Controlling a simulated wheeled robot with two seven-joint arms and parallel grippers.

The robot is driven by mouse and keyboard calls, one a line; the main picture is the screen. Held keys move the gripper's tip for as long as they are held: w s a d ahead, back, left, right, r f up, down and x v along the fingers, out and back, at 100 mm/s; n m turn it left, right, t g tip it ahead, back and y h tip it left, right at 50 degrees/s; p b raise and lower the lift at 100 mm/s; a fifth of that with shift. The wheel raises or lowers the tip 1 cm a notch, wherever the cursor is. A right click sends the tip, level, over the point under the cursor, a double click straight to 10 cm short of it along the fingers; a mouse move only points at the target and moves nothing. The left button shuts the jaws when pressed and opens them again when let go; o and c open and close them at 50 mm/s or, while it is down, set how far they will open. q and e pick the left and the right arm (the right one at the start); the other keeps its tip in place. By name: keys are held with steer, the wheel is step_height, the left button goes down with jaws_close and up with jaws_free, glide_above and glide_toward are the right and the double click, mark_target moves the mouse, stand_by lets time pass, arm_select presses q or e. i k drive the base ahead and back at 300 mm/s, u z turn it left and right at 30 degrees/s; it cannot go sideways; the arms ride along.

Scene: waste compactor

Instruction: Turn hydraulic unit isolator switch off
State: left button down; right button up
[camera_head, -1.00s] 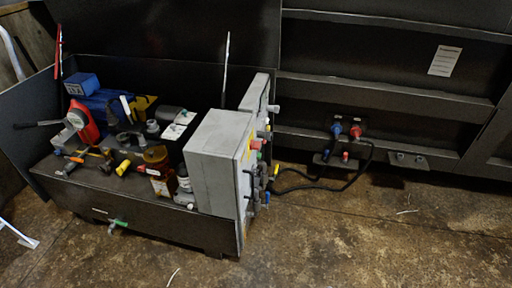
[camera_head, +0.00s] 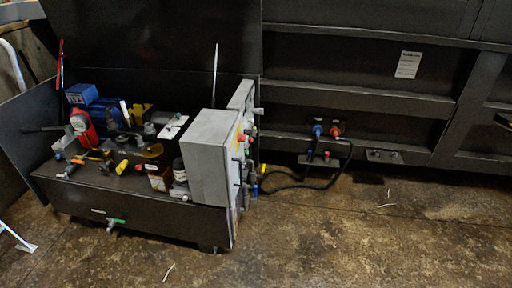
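The hydraulic unit (camera_head: 140,222) stands on the floor at the left, a dark open box with its lid raised. A grey electrical cabinet (camera_head: 208,160) is mounted at its right end, with a second grey box (camera_head: 241,95) behind it. Small coloured knobs and buttons (camera_head: 243,137) stick out from the cabinet's right-facing side, seen nearly edge-on. I cannot tell which of them is the isolator switch or how it is set. Neither of my grippers is in view.
The dark compactor wall (camera_head: 350,120) runs along the back. Blue and red hose couplings (camera_head: 318,131) sit on it, with a black hose (camera_head: 300,186) looping to the unit. The concrete floor (camera_head: 340,240) at the front right is clear apart from small scraps.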

mark_target(241, 139)
steer(key=z, duration=1.3)
steer(key=i, duration=0.85)
steer(key=u, duration=0.9)
